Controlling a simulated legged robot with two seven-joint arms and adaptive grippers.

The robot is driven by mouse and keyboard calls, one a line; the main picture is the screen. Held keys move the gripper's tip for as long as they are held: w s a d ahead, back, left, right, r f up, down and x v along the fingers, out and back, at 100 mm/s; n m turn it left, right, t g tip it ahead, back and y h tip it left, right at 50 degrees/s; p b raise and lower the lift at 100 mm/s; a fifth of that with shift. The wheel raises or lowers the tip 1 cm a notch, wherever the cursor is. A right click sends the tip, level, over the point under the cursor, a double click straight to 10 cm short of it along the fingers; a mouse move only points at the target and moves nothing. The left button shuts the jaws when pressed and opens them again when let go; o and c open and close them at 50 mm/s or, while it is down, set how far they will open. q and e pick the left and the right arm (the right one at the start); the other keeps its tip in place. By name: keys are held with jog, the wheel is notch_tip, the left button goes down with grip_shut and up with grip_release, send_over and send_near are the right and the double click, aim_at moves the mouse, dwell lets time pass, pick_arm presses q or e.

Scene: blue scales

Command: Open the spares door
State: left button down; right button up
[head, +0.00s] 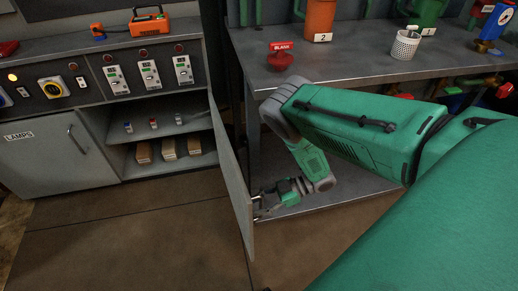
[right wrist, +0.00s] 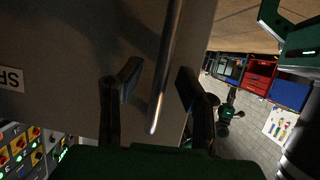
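The grey spares door (head: 232,170) stands swung wide open in the head view, seen nearly edge-on. Part of its label (right wrist: 10,78) shows in the right wrist view. Its metal bar handle (right wrist: 168,65) runs between the fingers of my right gripper (right wrist: 158,82). The fingers are apart, with gaps visible beside the bar, so they look open around it rather than clamped. In the head view my right gripper (head: 264,206) is at the outer face of the door, near its free edge. My left gripper is not in view.
The open cabinet has shelves (head: 172,133) with small parts above and several boxes (head: 168,149) below. The closed lamps door (head: 55,155) is at left. A workbench (head: 350,70) with a red blank item (head: 281,57) stands behind my right arm. Floor before the cabinet is clear.

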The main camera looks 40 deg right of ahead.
jog(key=shift+d, duration=0.1)
jog(key=shift+s+d+r, duration=0.1)
jog(key=shift+d, duration=0.35)
jog(key=v, duration=1.1)
jog(key=shift+a, duration=0.1)
